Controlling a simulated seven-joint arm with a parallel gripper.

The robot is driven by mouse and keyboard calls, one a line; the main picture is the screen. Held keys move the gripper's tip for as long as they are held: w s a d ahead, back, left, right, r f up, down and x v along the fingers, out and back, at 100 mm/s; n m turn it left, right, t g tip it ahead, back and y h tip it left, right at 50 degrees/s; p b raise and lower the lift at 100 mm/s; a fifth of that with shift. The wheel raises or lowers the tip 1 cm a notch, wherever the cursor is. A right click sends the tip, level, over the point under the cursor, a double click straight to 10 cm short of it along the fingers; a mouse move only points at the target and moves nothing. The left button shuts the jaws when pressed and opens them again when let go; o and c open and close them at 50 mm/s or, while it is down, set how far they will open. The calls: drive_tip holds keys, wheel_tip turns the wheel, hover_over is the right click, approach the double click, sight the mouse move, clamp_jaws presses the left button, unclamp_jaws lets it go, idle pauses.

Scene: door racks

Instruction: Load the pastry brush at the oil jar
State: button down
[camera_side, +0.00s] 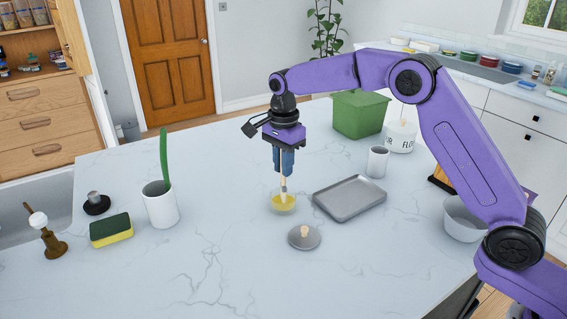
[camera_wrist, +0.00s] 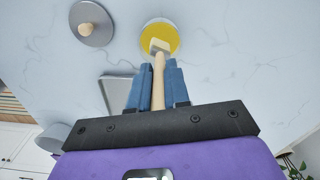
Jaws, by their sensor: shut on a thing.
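My gripper (camera_side: 284,161) points down over the counter, its blue fingers shut on the wooden handle of the pastry brush (camera_side: 284,184). In the wrist view the brush (camera_wrist: 158,80) runs out between the fingers (camera_wrist: 158,84). The oil jar (camera_side: 282,204) is a small clear vessel with yellow oil, right below my gripper. The brush's lower end is at the jar's mouth; how deep the bristles sit is hard to tell. In the wrist view the jar (camera_wrist: 160,32) shows as a yellow disc with the brush head over it. The round grey lid (camera_side: 304,240) with a wooden knob lies in front of the jar.
A grey baking tray (camera_side: 349,198) lies close to the right of the jar. A white cup (camera_side: 377,162), a green bin (camera_side: 359,115) and a flour canister (camera_side: 400,138) stand behind it. A white holder (camera_side: 160,207) and a sponge (camera_side: 111,231) are at left. The front counter is clear.

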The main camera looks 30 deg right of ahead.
drive_tip(key=shift+f, duration=0.55)
idle(0.8)
drive_tip(key=shift+r, duration=3.55)
